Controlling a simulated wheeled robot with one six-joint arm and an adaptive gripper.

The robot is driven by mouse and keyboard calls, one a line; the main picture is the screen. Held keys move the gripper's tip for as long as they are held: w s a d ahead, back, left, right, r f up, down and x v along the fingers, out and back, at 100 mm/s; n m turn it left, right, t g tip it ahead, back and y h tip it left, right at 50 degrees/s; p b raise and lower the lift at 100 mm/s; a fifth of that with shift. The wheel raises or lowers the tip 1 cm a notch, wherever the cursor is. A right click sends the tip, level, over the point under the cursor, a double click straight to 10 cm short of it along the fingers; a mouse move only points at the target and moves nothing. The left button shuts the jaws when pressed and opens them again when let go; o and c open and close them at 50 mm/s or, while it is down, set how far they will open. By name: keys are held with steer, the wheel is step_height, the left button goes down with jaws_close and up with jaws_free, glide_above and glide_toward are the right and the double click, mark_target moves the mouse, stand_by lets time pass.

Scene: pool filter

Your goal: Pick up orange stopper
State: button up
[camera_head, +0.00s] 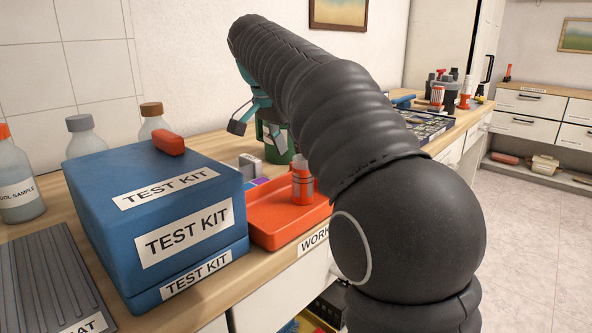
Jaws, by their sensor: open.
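Several orange things show, and I cannot tell for sure which is the stopper. A rounded orange-red piece (168,144) lies on top of the blue test kit box (190,231). An orange cap (3,131) sits on the pool sample bottle (20,185) at the left edge. An orange cylinder with a grey band (302,185) stands in the orange tray (282,240). My gripper (256,128) is open and appears empty, above the bench, right of the orange-red piece. My dark arm covers part of the bench behind it.
A grey-capped bottle (84,138) and a brown-capped bottle (153,121) stand behind the box. A green container (287,152) stands close below my gripper. A ridged grey mat (45,280) lies at front left. Open floor (545,230) is at right.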

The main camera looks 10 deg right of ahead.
steer(key=x, duration=0.4)
steer(key=shift+w+d, duration=0.15)
steer(key=shift+w, duration=0.15)
steer(key=c, duration=0.8)
